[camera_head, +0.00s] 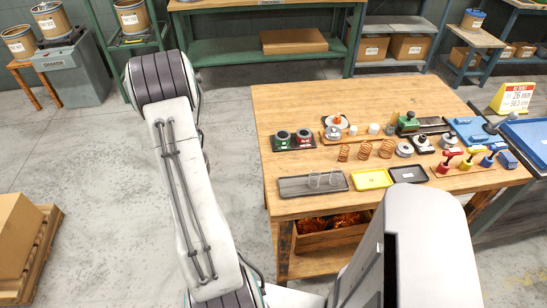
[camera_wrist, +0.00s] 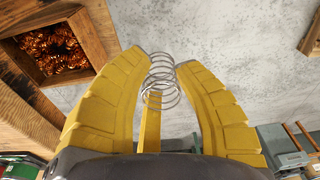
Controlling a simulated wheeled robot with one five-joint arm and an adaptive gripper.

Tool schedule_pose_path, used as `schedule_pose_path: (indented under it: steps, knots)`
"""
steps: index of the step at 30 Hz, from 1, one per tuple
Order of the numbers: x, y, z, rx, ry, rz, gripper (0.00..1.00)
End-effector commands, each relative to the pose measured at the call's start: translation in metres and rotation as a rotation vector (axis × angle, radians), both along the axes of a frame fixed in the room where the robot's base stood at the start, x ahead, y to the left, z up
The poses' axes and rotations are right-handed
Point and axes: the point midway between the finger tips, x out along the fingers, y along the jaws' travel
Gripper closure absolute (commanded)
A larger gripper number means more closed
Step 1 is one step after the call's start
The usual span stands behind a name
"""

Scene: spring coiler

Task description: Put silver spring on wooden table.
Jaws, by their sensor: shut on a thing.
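In the wrist view a silver spring (camera_wrist: 163,85) sits between the yellow fingers of my gripper (camera_wrist: 163,62), which is shut on it. Grey floor shows behind the spring. The wooden table (camera_head: 285,100) stands right of centre in the head view. My gripper and the held spring do not show in the head view.
Copper springs (camera_head: 365,149), a yellow tray (camera_head: 373,179), a black tray (camera_head: 408,174) and several tools crowd the table's middle and right. Its far left top is clear. A wooden crate of copper coils (camera_head: 345,219) is below; it also shows in the wrist view (camera_wrist: 58,50).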

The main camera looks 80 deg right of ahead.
Motion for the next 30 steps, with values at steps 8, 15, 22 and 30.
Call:
schedule_pose_path:
  steps: [8,15,22,30]
  knots:
    - [-0.122,-0.056,0.059,-0.001,-0.004,-0.356,0.88]
    - [-0.208,-0.066,0.094,0.003,-0.005,-0.588,0.88]
    - [-0.253,-0.063,0.112,0.004,-0.006,-0.711,0.88]
    - [-0.267,-0.061,0.114,0.005,-0.006,-0.749,0.88]
